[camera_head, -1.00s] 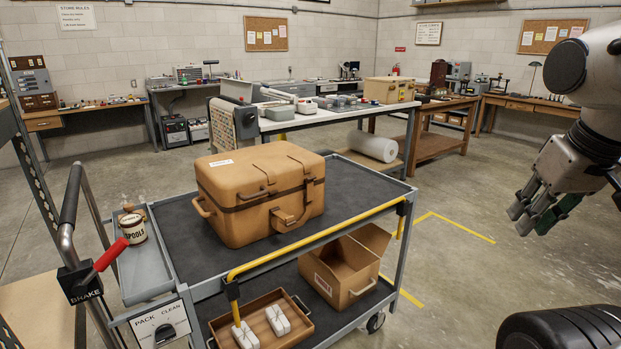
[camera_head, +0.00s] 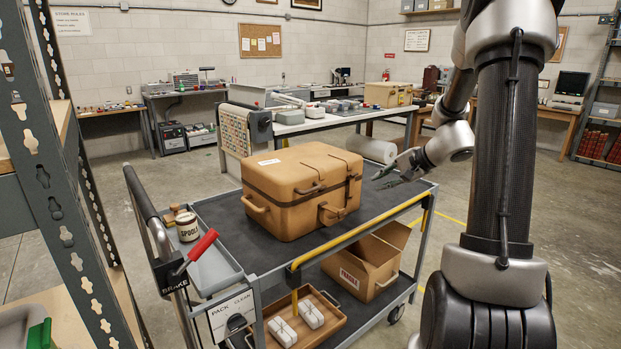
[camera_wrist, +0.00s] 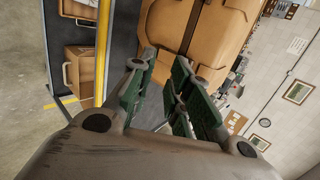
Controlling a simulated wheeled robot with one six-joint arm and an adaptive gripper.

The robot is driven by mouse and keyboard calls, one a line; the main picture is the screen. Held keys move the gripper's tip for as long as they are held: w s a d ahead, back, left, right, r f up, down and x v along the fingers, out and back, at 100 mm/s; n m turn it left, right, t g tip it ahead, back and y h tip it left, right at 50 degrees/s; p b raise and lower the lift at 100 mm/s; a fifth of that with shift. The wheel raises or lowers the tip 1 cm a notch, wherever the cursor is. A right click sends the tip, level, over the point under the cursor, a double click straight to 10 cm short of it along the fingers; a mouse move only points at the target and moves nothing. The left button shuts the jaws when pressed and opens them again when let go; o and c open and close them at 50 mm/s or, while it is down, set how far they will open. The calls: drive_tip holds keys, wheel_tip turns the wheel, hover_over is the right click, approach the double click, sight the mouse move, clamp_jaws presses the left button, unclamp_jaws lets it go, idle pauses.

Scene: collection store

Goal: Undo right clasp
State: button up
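The tan case (camera_head: 290,168) stands shut on the cart's upper deck, with a dark band around it. On its front are a left clasp (camera_head: 310,189), a right clasp (camera_head: 353,175) near the right corner, and a carrying handle (camera_head: 332,213) low between them. My gripper (camera_head: 385,176) is just right of the case, apart from it, pointing towards its right end. In the wrist view my gripper (camera_wrist: 166,68) has its green-padded fingers apart with nothing between them. The case (camera_wrist: 168,25) lies beyond the fingertips there; I cannot clearly tell the right clasp in that view.
The cart has a yellow rail (camera_head: 350,238) along its front edge and a red-gripped brake lever (camera_head: 202,245) at left. An open carton (camera_head: 362,268) and a wooden tray (camera_head: 330,318) are on the lower shelf. A metal rack upright (camera_head: 62,190) stands close at left.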

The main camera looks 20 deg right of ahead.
sight(354, 175)
drive_tip(key=shift+t, duration=0.8)
drive_tip(key=w+a, duration=0.1)
drive_tip(key=w, duration=0.2)
drive_tip(key=w+a+f, duration=0.1)
drive_tip(key=w, duration=0.2)
drive_tip(key=w+a, duration=0.1)
drive_tip(key=w, duration=0.3)
drive_tip(key=shift+a+f, duration=0.2)
drive_tip(key=shift+a, duration=0.2)
clamp_jaws()
